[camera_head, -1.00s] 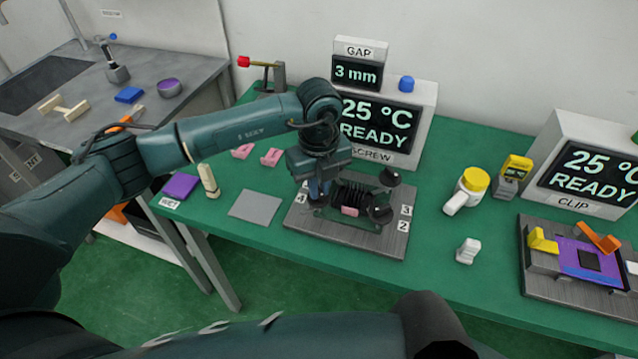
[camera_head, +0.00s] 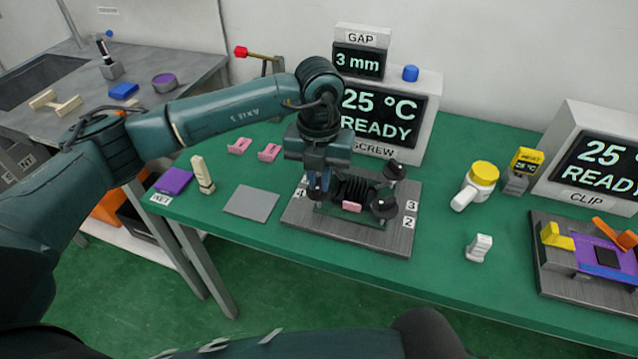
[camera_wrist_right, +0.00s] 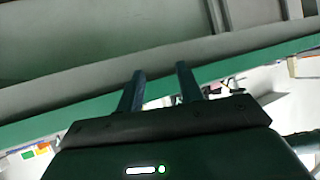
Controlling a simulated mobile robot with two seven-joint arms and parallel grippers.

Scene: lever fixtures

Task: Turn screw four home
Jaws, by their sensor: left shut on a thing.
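The screw fixture (camera_head: 385,238) is a grey plate with a dark ribbed block and a pink piece (camera_head: 351,207) at its front. Dark round screw knobs show at its right, by label 3 (camera_head: 394,170) and label 2 (camera_head: 383,204). My left gripper (camera_head: 318,190) points down at the fixture's left side beside label 4 (camera_head: 301,192), shut on screw four, which its fingers mostly hide. The screw display (camera_head: 378,118) reads 25 °C READY, and the gap display (camera_head: 358,64) reads 3 mm. My right gripper (camera_wrist_right: 160,84) is open and empty in the right wrist view.
A grey pad (camera_head: 252,201), a cream upright piece (camera_head: 202,174) and two pink pieces (camera_head: 269,152) lie left of the fixture. A yellow-capped bottle (camera_head: 479,184) and a white piece (camera_head: 479,247) stand to the right, before the clip fixture (camera_head: 590,285).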

